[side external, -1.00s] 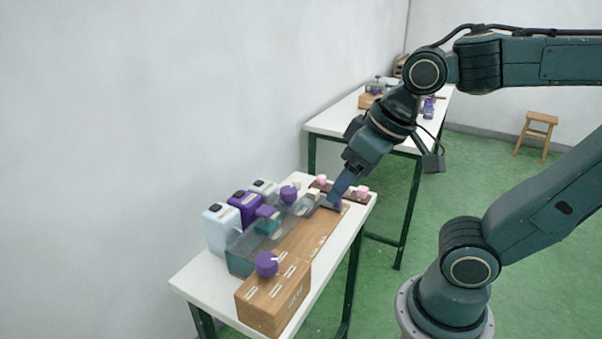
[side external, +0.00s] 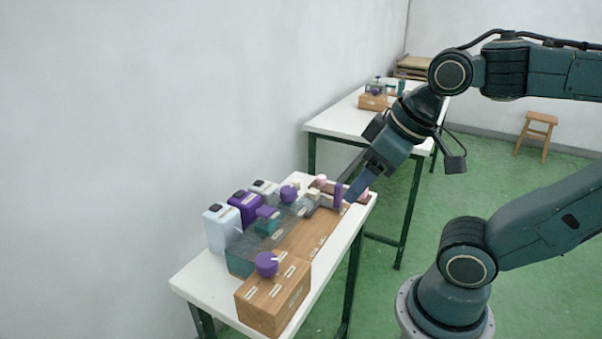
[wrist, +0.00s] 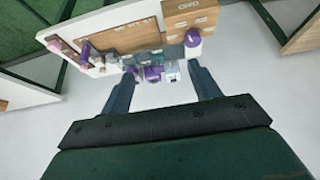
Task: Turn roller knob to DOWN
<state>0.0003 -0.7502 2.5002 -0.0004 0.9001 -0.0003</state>
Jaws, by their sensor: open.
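A wooden box (side external: 273,297) with a round purple knob (side external: 267,264) on top stands at the near end of the table; I take this as the roller knob. A pale pointer line shows on the knob, with label plates around it, too small to read. In the wrist view the purple knob (wrist: 192,38) is on the wooden box (wrist: 190,15) at the upper right. My gripper (side external: 344,192) is open and empty at the table's far end, by an upright purple lever (side external: 338,196), well away from the knob. Its two fingers (wrist: 158,72) are spread apart in the wrist view.
Light blue (side external: 222,229), purple (side external: 244,207) and white (side external: 264,189) containers stand along the wall side. A clear-walled tray unit with a wooden board (side external: 312,232) lies between. Pink knobs sit at the far end. Space above the wooden box is clear.

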